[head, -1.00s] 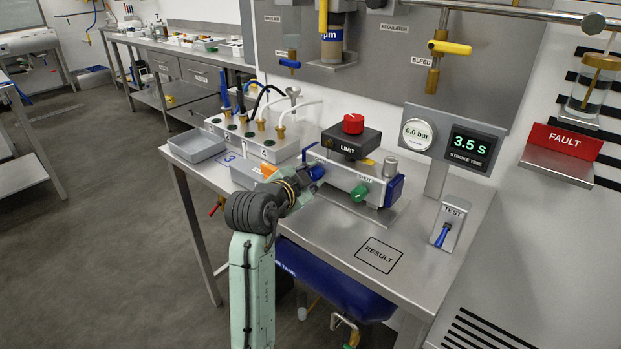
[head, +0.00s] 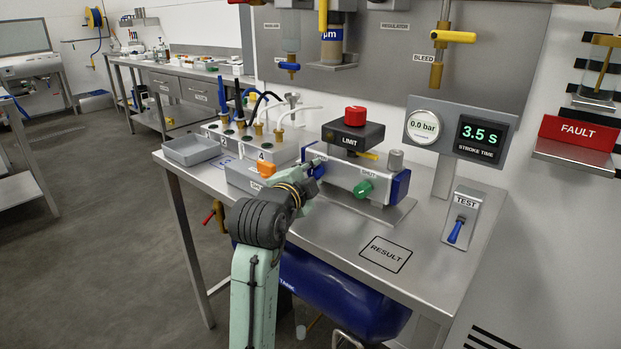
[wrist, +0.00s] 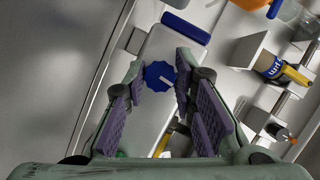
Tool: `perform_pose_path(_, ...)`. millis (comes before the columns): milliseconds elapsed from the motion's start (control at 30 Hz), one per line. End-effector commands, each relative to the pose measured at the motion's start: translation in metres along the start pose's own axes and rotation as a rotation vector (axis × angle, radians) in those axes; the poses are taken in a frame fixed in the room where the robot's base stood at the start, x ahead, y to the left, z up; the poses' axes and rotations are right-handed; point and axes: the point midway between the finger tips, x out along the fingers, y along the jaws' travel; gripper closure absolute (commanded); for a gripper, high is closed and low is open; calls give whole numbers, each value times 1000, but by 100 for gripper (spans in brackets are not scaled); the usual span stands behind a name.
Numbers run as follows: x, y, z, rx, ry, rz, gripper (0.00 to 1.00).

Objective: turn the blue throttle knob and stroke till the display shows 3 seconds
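The blue throttle knob (wrist: 160,75) has a pale pointer line and sits on the end of the grey valve body. In the head view the knob (head: 317,168) is partly hidden by my gripper (head: 306,181). In the wrist view my gripper (wrist: 160,68) is open, its purple-padded fingers on either side of the knob with narrow gaps; contact cannot be told. The display (head: 480,140) reads 3.5 s, stroke time. The TEST switch (head: 458,230) has a blue lever pointing down. The valve body (head: 345,178) also carries a green SHUT knob (head: 363,189).
A red-topped LIMIT box (head: 350,138) stands on the valve. A gauge (head: 423,127) reads 0.0 bar. A grey tray (head: 190,150) and a hose manifold (head: 250,145) lie to the left. The RESULT square (head: 385,254) is bare. A red FAULT sign (head: 578,132) is at right.

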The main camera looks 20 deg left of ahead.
Motion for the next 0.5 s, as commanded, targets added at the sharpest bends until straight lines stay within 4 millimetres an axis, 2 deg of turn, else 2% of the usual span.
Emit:
perform_pose_path(300, 0, 0, 0, -1, 0, 0, 55)
perform_pose_path(500, 0, 0, 0, -1, 0, 0, 55)
